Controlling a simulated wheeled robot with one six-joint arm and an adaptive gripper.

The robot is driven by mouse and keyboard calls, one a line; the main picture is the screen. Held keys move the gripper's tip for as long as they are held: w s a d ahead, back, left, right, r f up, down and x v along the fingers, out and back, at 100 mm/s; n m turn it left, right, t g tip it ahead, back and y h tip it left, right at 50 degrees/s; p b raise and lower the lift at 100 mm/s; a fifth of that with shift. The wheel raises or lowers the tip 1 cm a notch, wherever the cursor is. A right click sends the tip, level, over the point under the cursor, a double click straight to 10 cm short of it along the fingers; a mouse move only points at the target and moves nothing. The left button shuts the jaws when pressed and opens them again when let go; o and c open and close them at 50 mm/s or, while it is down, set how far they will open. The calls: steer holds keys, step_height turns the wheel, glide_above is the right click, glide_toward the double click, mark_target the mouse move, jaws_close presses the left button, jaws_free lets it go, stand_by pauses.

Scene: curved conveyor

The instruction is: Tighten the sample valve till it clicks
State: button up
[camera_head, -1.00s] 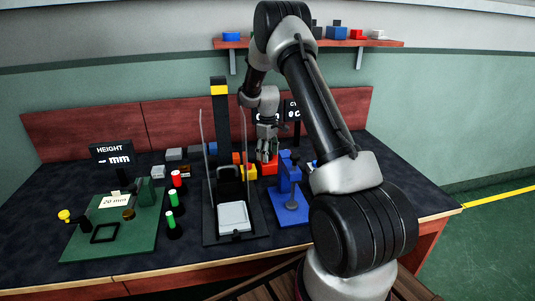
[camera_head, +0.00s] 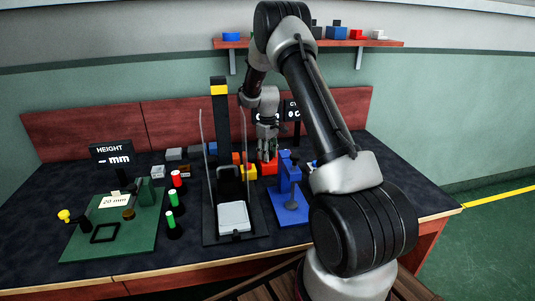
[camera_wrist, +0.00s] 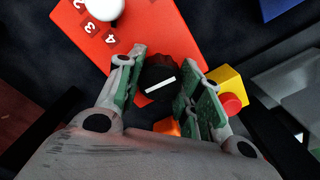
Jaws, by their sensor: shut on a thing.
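A dark round knob with a white line across its top (camera_wrist: 159,79) sits on a red plate (camera_wrist: 190,42) in the wrist view; I take it for the sample valve. My gripper (camera_wrist: 162,70) is shut on this knob, one green-padded finger on each side. In the head view my gripper (camera_head: 267,156) points down at the red block (camera_head: 268,167) behind the blue stand. The knob itself is hidden there by the fingers. The plate also bears a white knob (camera_wrist: 103,8) and printed numbers.
A yellow block with a red button (camera_wrist: 231,103) is close to the right finger. A blue stand (camera_head: 291,190) and a black stand with clear side panels (camera_head: 221,130) are in front and to the left. A green board (camera_head: 115,235) is far left.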

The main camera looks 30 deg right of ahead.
steer(key=m, duration=1)
steer(key=shift+m, duration=0.4)
stand_by(0.4)
steer(key=o, duration=1)
steer(key=shift+o, duration=0.2)
step_height(320, 180, up, 12)
